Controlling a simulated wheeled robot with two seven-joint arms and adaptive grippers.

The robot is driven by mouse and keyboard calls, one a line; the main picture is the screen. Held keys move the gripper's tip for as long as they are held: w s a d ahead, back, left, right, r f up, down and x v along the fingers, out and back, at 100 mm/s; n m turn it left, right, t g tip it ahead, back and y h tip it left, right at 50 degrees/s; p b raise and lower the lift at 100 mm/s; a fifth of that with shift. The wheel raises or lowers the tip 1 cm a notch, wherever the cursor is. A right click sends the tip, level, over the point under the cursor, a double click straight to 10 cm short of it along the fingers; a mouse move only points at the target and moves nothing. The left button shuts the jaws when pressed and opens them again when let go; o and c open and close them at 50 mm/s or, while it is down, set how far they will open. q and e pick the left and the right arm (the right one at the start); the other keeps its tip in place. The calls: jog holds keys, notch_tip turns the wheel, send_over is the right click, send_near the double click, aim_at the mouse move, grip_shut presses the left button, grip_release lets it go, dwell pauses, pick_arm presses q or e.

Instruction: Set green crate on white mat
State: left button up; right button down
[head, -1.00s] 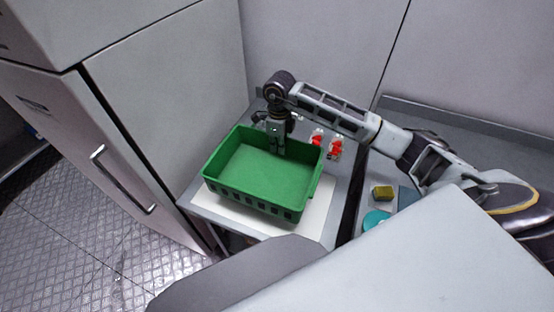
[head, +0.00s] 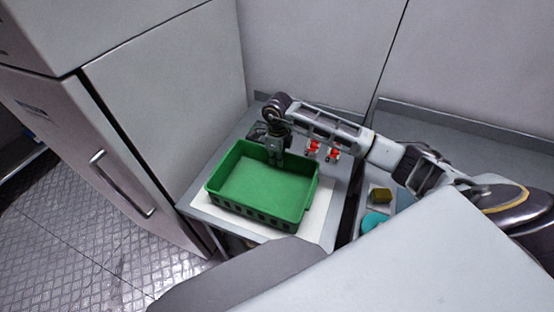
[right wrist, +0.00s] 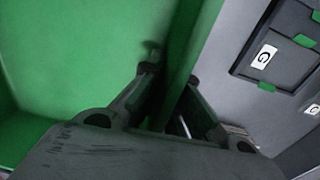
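The green crate (head: 262,184) is empty and sits level over the white mat (head: 316,229) on the grey side table. Bare mat shows along its front and right; whether its base touches the mat is hard to tell. My right gripper (head: 277,161) reaches down at the crate's far wall. In the right wrist view its fingers (right wrist: 170,76) stand on either side of the green crate wall (right wrist: 184,60), shut on it. My left gripper is not in view.
Small red-and-white items (head: 332,154) stand behind the crate to the right. A grey cabinet (head: 165,110) stands close on the left.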

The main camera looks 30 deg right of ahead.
jog(key=shift+f, duration=0.25)
jog(key=c, duration=1.6)
grip_release()
jog(key=shift+c, duration=0.2)
notch_tip(320, 180, up, 12)
jog(key=shift+b, duration=0.35)
jog(key=shift+d, duration=0.1)
